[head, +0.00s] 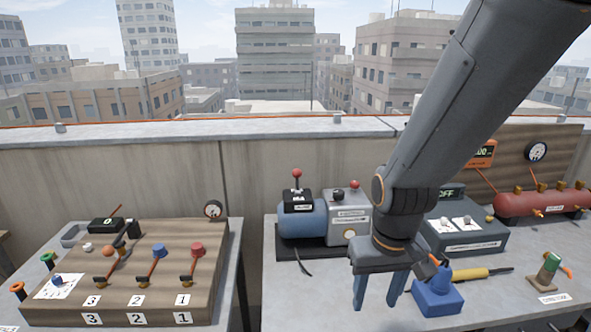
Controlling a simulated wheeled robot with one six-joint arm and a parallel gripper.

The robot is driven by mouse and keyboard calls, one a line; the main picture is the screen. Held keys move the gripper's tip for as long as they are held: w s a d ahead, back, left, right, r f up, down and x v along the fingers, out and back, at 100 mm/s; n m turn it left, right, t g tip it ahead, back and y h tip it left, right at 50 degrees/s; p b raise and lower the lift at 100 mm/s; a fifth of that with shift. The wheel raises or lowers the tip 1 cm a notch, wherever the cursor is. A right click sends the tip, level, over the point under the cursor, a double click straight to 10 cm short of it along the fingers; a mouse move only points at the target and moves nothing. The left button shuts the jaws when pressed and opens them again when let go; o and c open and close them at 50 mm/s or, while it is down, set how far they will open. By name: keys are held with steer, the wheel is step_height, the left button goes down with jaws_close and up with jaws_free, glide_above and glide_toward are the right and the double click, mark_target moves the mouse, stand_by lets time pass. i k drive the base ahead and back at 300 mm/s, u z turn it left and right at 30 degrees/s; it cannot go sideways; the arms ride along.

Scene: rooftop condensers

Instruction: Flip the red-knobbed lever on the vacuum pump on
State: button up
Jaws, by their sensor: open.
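The vacuum pump, a blue cylinder (303,222) joined to a grey box (349,213), stands on the right-hand table in the head view. A lever with a red knob (297,173) rises nearly upright from a black switch box (298,200) on top of the blue cylinder. A smaller red knob (355,184) and a dark knob (338,194) sit on the grey box. My gripper (378,290) points down in front and to the right of the pump. Its two fingers are apart with nothing between them. My arm hides part of the grey box's right side.
A blue block-like thing (437,293) stands close to the right of my gripper, with a yellow-handled tool (468,274) beyond. A wooden lever panel (228,255) stands on the left table.

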mark_target(297, 174)
steer(key=z, duration=0.2)
steer(key=k, duration=0.55)
steer(key=z, duration=0.6)
steer(key=k, duration=0.8)
steer(key=u, duration=0.15)
steer(key=i, duration=0.45)
steer(key=u, duration=1)
steer(key=i, duration=1.1)
steer(key=z, duration=0.35)
